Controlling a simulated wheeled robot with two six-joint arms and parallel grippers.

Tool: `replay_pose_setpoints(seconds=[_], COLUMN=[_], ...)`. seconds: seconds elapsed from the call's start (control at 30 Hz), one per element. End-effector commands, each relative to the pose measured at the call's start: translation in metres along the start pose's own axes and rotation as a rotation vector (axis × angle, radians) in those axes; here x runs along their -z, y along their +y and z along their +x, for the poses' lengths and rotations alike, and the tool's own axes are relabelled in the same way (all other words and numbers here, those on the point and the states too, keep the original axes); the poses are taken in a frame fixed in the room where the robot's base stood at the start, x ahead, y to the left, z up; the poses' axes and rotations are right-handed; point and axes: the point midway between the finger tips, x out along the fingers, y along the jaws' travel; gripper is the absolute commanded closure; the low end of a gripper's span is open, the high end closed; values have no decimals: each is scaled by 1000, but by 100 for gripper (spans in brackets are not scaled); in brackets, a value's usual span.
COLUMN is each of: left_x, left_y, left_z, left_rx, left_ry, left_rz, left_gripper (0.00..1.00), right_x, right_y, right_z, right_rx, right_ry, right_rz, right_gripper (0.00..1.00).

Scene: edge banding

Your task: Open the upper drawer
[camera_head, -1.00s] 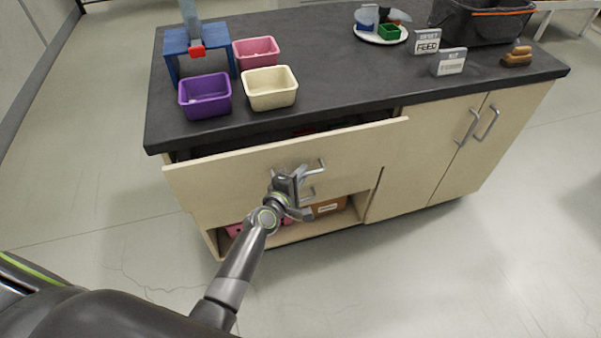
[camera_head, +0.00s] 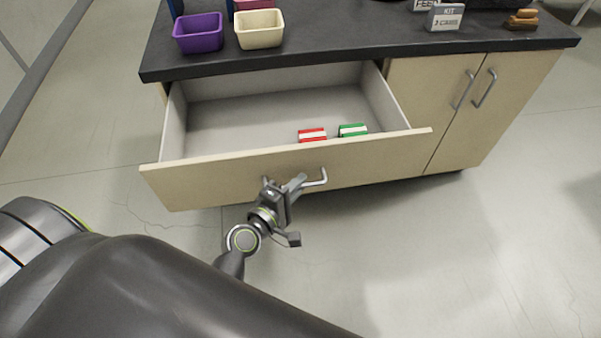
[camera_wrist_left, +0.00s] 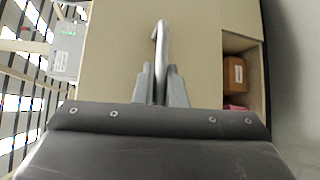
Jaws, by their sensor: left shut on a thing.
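The upper drawer (camera_head: 370,155) of the light wood cabinet stands pulled well out, its grey inside in plain view. My left gripper (camera_head: 285,187) is at the drawer's front, shut on the metal bar handle (camera_head: 317,180). In the left wrist view the handle (camera_wrist_left: 160,45) rises between the two fingers of my left gripper (camera_wrist_left: 160,85). My right gripper is in neither view.
The dark countertop (camera_head: 340,35) holds a purple bin (camera_head: 198,35), a cream bin (camera_head: 259,30) and a small sign (camera_head: 445,17). Cabinet doors with bar handles (camera_head: 484,88) are on the right. A brown box (camera_wrist_left: 234,74) sits in the open lower compartment. The floor (camera_head: 450,270) in front is clear.

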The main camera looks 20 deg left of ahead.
Motion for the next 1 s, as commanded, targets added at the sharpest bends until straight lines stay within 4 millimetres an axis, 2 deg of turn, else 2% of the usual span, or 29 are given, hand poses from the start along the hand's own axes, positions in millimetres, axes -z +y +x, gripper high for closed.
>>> replay_pose_setpoints(seconds=[0.03, 0.2, 0.63, 0.67, 0.8, 1.0], left_x=[-4, -10, -12, -12, -12, -12], left_y=[-3, -5, -4, -4, -4, -4], left_z=[-4, -12, -13, -13, -13, -13], left_rx=[2, 3, 1, 1, 1, 1], left_ry=[0, -1, -1, -1, -1, -1], left_rz=[-4, -2, -1, -1, -1, -1], left_gripper=[100, 100, 100, 85, 67, 67], right_x=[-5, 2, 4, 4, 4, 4], right_y=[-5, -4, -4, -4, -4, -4], right_z=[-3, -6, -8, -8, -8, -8], right_rx=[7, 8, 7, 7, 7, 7], right_ry=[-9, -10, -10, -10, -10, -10], right_rz=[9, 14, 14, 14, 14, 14], right_gripper=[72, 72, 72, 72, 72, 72])
